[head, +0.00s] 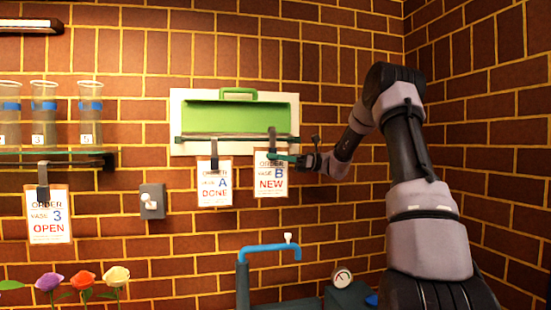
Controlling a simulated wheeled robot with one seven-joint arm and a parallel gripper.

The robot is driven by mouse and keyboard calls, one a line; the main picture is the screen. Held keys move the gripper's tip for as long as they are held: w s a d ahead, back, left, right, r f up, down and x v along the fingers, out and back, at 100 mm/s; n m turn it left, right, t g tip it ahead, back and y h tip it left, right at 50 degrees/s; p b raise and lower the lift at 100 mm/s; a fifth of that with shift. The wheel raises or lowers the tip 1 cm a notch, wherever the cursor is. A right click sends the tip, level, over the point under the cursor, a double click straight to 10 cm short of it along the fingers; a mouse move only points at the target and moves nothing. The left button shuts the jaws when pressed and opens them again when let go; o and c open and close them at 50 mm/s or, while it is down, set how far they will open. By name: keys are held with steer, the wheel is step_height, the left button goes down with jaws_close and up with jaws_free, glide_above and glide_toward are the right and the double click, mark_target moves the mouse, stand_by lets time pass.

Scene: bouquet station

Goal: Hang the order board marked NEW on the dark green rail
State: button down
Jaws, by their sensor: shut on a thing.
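The order board marked NEW (271,185), with "VASE B" on it, is upright in the head view, right of centre. Its dark hook (272,133) reaches up to the dark rail (235,138) under the green panel. The hook overlaps the rail near its right end. I cannot tell whether the hook bears on it. My gripper (287,158) comes in from the right and is shut on the NEW board at its top edge. The jaws cover part of that edge.
A board marked DONE (214,188) hangs just left of the NEW board. A board marked OPEN (48,222) hangs from the glass shelf (60,156) holding vases. A wall switch (151,201), a blue tap (268,250) and a gauge (342,279) are around and below.

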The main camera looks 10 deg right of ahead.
steer(key=shift+w+f, duration=0.6)
steer(key=shift+w, duration=0.35)
steer(key=shift+w+f, duration=0.6)
steer(key=shift+w, duration=0.3)
steer(key=shift+c, duration=2.3)
jaws_free()
